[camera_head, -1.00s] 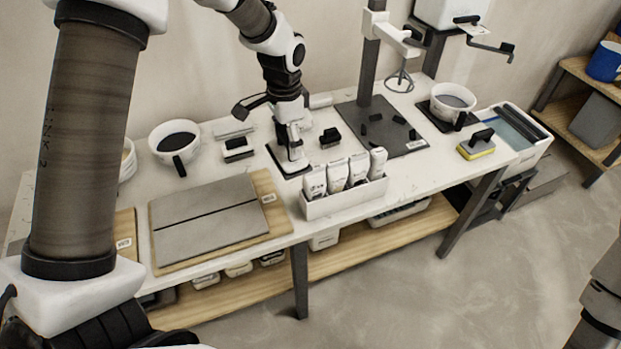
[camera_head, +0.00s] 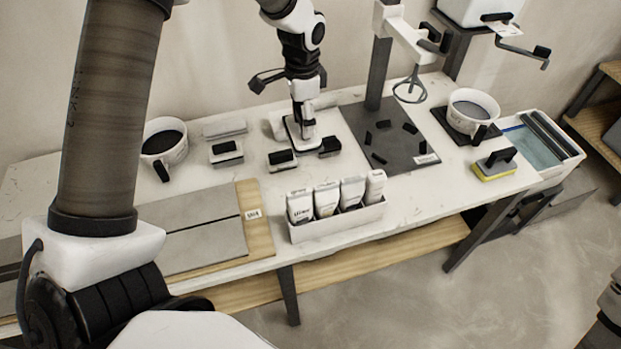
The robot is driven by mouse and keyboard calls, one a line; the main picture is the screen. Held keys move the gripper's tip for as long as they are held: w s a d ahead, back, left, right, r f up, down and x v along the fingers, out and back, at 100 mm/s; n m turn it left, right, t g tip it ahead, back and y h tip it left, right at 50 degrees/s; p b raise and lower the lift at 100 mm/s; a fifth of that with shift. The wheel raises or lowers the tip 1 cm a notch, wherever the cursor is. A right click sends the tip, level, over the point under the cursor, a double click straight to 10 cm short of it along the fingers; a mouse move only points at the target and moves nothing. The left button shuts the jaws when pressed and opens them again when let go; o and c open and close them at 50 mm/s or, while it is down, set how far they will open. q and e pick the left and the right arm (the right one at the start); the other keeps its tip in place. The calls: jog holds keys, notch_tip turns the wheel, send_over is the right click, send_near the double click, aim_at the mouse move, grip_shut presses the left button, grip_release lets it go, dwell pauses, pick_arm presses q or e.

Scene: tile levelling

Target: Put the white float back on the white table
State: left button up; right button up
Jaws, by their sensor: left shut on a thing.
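My left gripper (camera_head: 303,128) is shut on the white float (camera_head: 276,124), a pale flat plate with a dark lower edge. The float is at the back middle of the white table (camera_head: 405,188). The gripper hides much of it, and I cannot tell whether it touches the tabletop. Small black-and-white blocks stand close in front of it (camera_head: 282,160) and to its left (camera_head: 226,151). A dark block (camera_head: 329,146) is close at its front right. My right gripper is out of view.
A white box of bags (camera_head: 337,222) stands at the front edge. A dark mat (camera_head: 385,140) with small black pieces is to the right. Bowls stand at left (camera_head: 165,142) and right (camera_head: 473,106). A yellow-based sponge float (camera_head: 495,166) is near the right end.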

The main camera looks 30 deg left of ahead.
aim_at(300, 144)
pick_arm(q)
jog(key=f+b, duration=0.1)
jog(key=f, duration=0.1)
jog(key=s+f+b, duration=0.1)
jog(key=f, duration=0.1)
jog(key=f+b, duration=0.1)
jog(key=f, duration=0.1)
jog(key=shift+s+f, duration=0.35)
jog(key=shift+f, duration=0.05)
jog(key=f, duration=1.4)
jog(key=shift+w, duration=0.25)
jog(key=shift+w+f, duration=0.1)
jog(key=shift+f, duration=0.3)
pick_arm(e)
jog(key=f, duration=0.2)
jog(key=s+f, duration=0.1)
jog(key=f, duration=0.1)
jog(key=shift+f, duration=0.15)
pick_arm(q)
jog(key=shift+b, duration=0.35)
jog(key=shift+f, duration=0.15)
jog(key=o, duration=1.6)
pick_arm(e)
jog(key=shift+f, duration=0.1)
